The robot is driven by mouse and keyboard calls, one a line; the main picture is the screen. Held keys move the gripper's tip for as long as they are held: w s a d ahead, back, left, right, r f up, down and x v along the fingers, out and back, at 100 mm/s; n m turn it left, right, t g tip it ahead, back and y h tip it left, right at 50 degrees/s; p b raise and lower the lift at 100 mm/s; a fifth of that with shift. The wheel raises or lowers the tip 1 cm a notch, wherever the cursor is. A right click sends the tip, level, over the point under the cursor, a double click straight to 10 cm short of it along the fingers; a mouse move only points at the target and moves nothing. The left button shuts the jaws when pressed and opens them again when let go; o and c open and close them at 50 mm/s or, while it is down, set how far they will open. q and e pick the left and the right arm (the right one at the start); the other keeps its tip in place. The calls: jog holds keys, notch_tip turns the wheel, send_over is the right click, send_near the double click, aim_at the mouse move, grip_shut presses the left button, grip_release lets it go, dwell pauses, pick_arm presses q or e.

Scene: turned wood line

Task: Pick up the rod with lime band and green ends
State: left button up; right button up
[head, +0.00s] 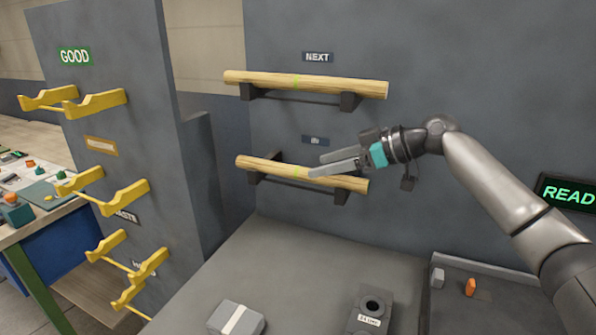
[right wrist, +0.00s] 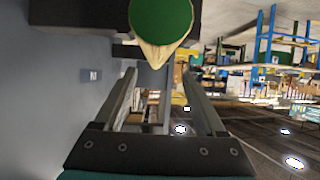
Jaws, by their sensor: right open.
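Two pale wood rods lie on dark wall brackets in the head view. The lower rod (head: 265,169) has a lime band near its middle, partly beside my fingers. The upper rod (head: 335,85), under the NEXT sign, also has a lime band; the colour of its end faces cannot be told. My right gripper (head: 315,164) is open and empty at the lower rod, its fingers pointing left and overlapping the rod's middle in the picture. In the right wrist view a green rod end (right wrist: 160,18) shows at the top edge, apart from the fingers (right wrist: 157,75). My left gripper is not in view.
Yellow holders (head: 95,103) stick out from a grey panel at left, under a GOOD sign (head: 75,56). The grey bench (head: 290,270) below carries a banded block (head: 237,318) and a dark fixture (head: 370,312). A tray with small pieces (head: 470,287) stands at right.

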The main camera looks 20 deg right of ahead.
aim_at(305, 168)
jog(key=shift+d+x, duration=0.25)
jog(key=shift+x, duration=2.75)
jog(key=shift+w+f, duration=0.1)
jog(key=shift+w, duration=0.1)
jog(key=shift+c, duration=0.2)
grip_shut()
